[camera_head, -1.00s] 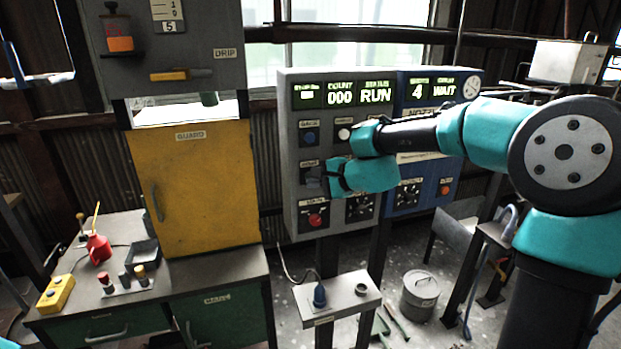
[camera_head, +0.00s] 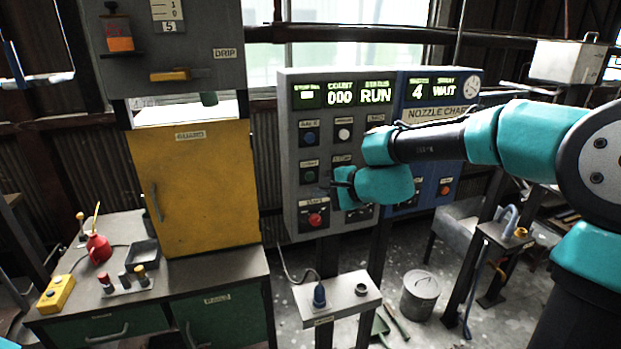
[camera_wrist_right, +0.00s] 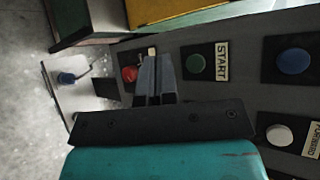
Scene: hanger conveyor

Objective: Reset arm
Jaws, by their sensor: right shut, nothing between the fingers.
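My right gripper (camera_head: 326,184) is in front of the lower part of the grey control panel (camera_head: 291,206). In the right wrist view its two dark fingers (camera_wrist_right: 155,72) are together, with nothing seen between them. They point toward the panel between the red button (camera_wrist_right: 129,74) and the green START button (camera_wrist_right: 195,63); I cannot tell whether they touch it. In the head view the red button (camera_head: 315,219) is below the gripper. The green button (camera_head: 309,176) is just left of and above it. My left gripper is out of view.
A blue panel (camera_head: 430,190) adjoins the grey one; their displays read RUN and WAIT. A yellow guard door (camera_head: 205,205) and a workbench (camera_head: 195,279) with a red oil can (camera_head: 98,248) are left. A small stand (camera_head: 345,303) and grey bucket (camera_head: 420,292) are below.

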